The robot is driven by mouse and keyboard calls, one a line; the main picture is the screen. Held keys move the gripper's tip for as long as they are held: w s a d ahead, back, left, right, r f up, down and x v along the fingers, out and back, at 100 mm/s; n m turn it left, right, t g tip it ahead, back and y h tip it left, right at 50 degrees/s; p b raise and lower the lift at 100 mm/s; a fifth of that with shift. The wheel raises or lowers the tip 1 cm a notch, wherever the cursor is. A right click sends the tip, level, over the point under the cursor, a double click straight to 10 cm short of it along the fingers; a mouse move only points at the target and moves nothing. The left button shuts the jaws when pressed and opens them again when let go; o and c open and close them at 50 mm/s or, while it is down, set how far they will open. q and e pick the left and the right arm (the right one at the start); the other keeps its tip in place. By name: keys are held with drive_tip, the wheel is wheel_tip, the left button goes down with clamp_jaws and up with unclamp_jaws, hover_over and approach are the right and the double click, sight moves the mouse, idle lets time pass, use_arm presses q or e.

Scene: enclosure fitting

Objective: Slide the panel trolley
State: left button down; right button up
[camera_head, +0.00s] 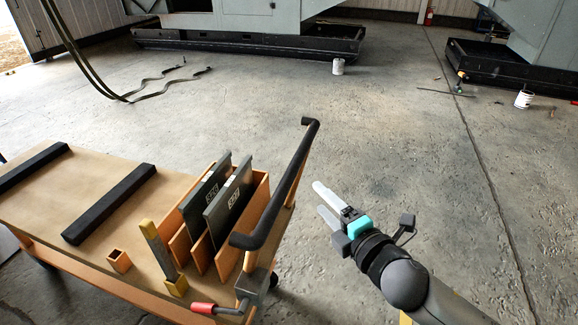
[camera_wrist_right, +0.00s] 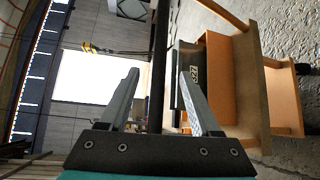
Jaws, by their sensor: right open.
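The panel trolley (camera_head: 84,206) stands at the lower left in the head view, with an orange frame and a tan wooden deck. Its black push handle (camera_head: 291,183) rises at its right end. Two dark grey panels (camera_head: 228,206) stand upright in orange slots beside the handle. My right gripper (camera_head: 322,203) is open and empty, to the right of the handle and apart from it in the head view. In the right wrist view the dark handle bar (camera_wrist_right: 158,65) appears between the open fingers, beyond or between them; I cannot tell which. My left gripper is not in view.
Two black bars (camera_head: 110,204) lie across the deck. A yellow-and-grey upright piece (camera_head: 160,252), a small orange box (camera_head: 119,261) and a red-gripped lever (camera_head: 214,308) are at the trolley's near side. The concrete floor between is largely clear.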

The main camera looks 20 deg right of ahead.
sight(292, 170)
drive_tip(key=b+x, duration=0.1)
drive_tip(key=x, duration=1.3)
drive_tip(key=shift+w+a+b, duration=0.1)
drive_tip(key=shift+w+b, duration=0.15)
drive_tip(key=shift+b, duration=0.15)
drive_tip(key=shift+c, duration=0.3)
drive_tip(key=shift+f, duration=0.1)
clamp_jaws()
idle(0.6)
